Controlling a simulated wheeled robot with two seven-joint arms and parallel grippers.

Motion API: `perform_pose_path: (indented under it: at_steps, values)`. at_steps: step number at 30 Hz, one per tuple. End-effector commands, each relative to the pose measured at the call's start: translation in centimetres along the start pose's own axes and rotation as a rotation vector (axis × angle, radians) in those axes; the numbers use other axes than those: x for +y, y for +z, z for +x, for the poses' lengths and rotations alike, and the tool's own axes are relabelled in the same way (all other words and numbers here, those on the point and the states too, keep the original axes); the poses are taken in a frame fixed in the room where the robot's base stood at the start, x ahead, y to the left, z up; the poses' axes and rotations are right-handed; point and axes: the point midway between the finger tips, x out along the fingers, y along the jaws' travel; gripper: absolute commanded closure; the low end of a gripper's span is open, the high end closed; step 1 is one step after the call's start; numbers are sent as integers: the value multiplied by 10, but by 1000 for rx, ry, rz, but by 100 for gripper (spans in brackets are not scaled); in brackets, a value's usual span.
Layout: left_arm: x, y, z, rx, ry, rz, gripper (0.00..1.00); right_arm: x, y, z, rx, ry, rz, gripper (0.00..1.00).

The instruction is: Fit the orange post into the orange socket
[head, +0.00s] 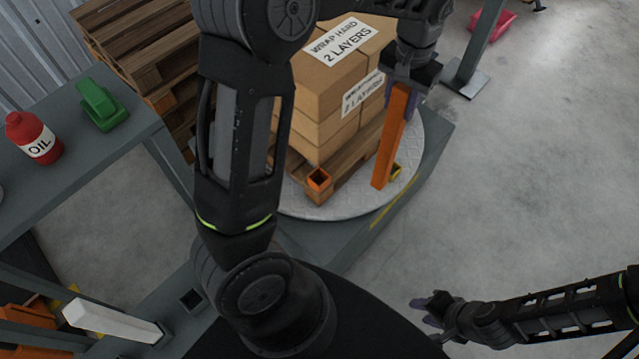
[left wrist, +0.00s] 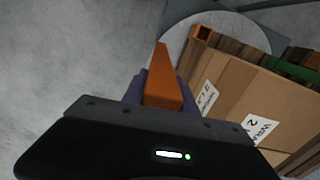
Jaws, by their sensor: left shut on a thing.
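The orange post (head: 392,140) is a long square bar held upright, slightly tilted, in my left gripper (head: 407,84). The left gripper is shut on its upper end. The post also shows in the left wrist view (left wrist: 168,85), pointing away between the purple fingers (left wrist: 160,88). The orange socket (head: 318,179) is a square open-topped cup at the near corner of the pallet; it also appears in the left wrist view (left wrist: 202,33). The post is apart from it, to its right in the head view. My right gripper (head: 428,311) is low right, empty, its purple fingers apart.
Stacked cartons (head: 330,75) stand on the pallet on a round turntable (head: 310,211). A bench at left holds an oil bottle (head: 34,138) and a green object (head: 99,105).

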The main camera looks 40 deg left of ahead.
Motion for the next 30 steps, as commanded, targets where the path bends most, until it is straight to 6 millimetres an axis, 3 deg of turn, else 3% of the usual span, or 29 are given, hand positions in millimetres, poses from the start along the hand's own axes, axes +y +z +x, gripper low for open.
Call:
perform_pose_path:
  at_steps: [9,13,18,30]
  values:
    - [-99,47,-35,7,11,36,100,6,-2,20,4,-5,-4,64]
    - [-131,71,-49,5,0,57,100,8,-3,25,6,-7,-5,64]
    - [-147,87,-59,2,-8,73,100,8,-3,27,7,-8,-6,64]
    - [-148,88,-54,0,-9,76,100,8,-3,26,7,-8,-6,64]
